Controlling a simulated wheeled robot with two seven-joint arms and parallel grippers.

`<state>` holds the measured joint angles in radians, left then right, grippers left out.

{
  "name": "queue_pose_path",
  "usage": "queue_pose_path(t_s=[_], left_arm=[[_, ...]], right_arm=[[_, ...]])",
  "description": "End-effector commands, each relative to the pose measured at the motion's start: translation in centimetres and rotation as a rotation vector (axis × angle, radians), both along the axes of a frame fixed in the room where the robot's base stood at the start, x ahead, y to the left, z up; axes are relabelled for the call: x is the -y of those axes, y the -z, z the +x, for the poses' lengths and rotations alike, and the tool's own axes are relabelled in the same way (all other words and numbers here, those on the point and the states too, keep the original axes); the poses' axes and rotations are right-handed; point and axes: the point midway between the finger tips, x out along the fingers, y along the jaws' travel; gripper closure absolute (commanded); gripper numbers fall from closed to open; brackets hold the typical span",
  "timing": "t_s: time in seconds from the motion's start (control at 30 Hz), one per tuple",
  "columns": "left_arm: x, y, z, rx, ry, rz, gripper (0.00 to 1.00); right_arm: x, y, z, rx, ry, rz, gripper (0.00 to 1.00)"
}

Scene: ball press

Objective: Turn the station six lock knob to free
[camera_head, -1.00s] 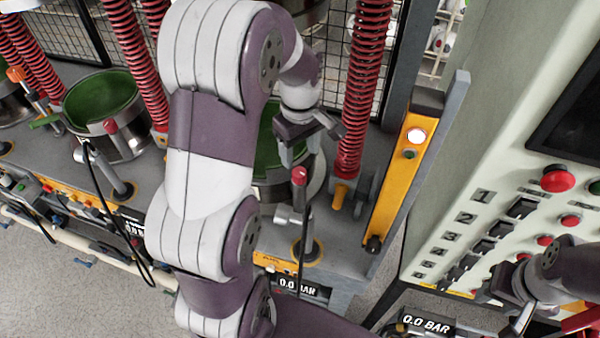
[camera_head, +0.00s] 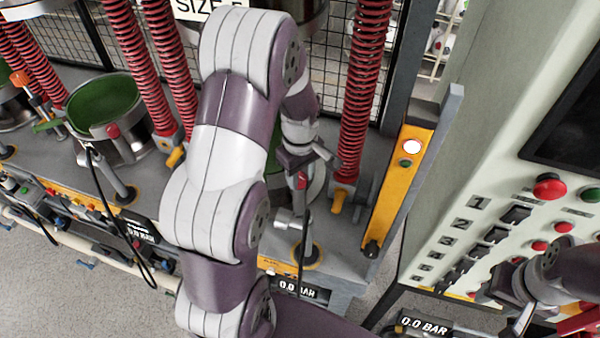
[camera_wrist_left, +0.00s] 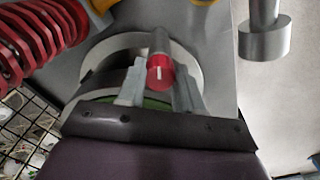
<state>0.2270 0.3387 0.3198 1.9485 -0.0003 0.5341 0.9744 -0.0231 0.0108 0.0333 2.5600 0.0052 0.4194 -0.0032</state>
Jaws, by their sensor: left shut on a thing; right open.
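A red lock knob (camera_wrist_left: 160,72) with a white line on its face sits between the two fingers of my left gripper (camera_wrist_left: 160,90) in the left wrist view. The fingers are shut on it. In the head view the red knob (camera_head: 301,181) shows just below my left gripper (camera_head: 302,172), at the top of a grey post in front of the right-hand press station. The station's vessel is mostly hidden behind my left arm. My right gripper (camera_head: 515,310) is at the lower right, by the control panel; its fingers are partly cut off.
A tall red spring (camera_head: 362,90) and a yellow post with a lit white lamp (camera_head: 411,147) stand right of the knob. A control panel (camera_head: 510,200) with red buttons fills the right. Another station with a green-lined vessel (camera_head: 105,115) stands at left.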

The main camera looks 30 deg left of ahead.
Motion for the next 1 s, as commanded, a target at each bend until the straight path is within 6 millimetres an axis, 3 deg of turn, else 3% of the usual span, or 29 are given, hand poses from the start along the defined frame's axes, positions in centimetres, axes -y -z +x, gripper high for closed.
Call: queue_pose_path(t_s=[0.3,0.57,0.6,0.67,1.0], left_arm=[[0.03,-0.01,0.08,-0.001,-0.363,-0.001,0.95],[0.03,0.01,0.1,-0.001,-0.381,-0.001,0.95],[0.03,0.01,0.1,-0.001,-0.381,-0.001,0.62],[0.02,0.01,0.1,-0.001,-0.38,-0.001,0.42],[0.01,-0.37,0.17,0.001,-0.378,0.0,0.39]], right_arm=[[0.0,-0.43,0.0,0.0,0.0,0.0,0.57],[0.0,-0.4,0.0,0.0,0.0,0.0,0.57],[0.0,-0.4,0.0,0.0,0.0,0.0,0.57],[0.0,-0.4,0.0,0.0,0.0,0.0,0.57],[0.0,-0.19,0.01,0.0,0.0,0.0,0.57]])
